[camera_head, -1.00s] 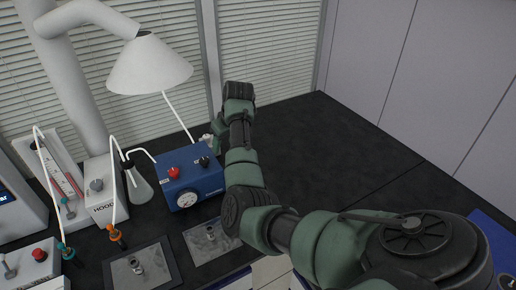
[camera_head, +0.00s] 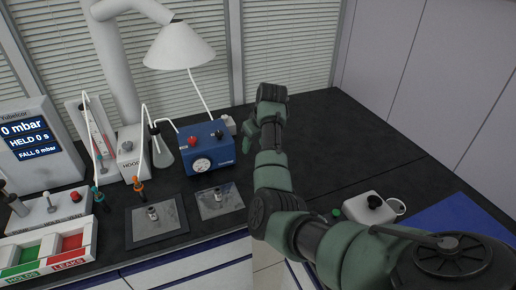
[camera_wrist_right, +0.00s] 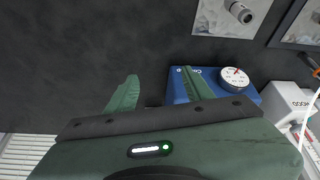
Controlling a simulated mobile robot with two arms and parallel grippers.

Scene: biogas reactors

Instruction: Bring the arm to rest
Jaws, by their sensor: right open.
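My right arm comes in from the lower right of the head view and reaches over the dark bench. Its gripper (camera_head: 268,122) is above the bench, just right of the blue box with a gauge (camera_head: 208,148). In the right wrist view the two green fingers (camera_wrist_right: 158,92) are spread apart with nothing between them. The blue box (camera_wrist_right: 210,75) shows behind the right finger there; I cannot tell the exact gap. In the head view the fingertips are mostly hidden by the hand. My left gripper is not in view.
A white lamp-like hood (camera_head: 180,47), a flask (camera_head: 161,150) and a display unit (camera_head: 35,140) stand left. A red-and-green tray (camera_head: 45,248) is front left. A white box with a black knob (camera_head: 370,208) and a blue mat (camera_head: 455,222) lie right. The back right bench is clear.

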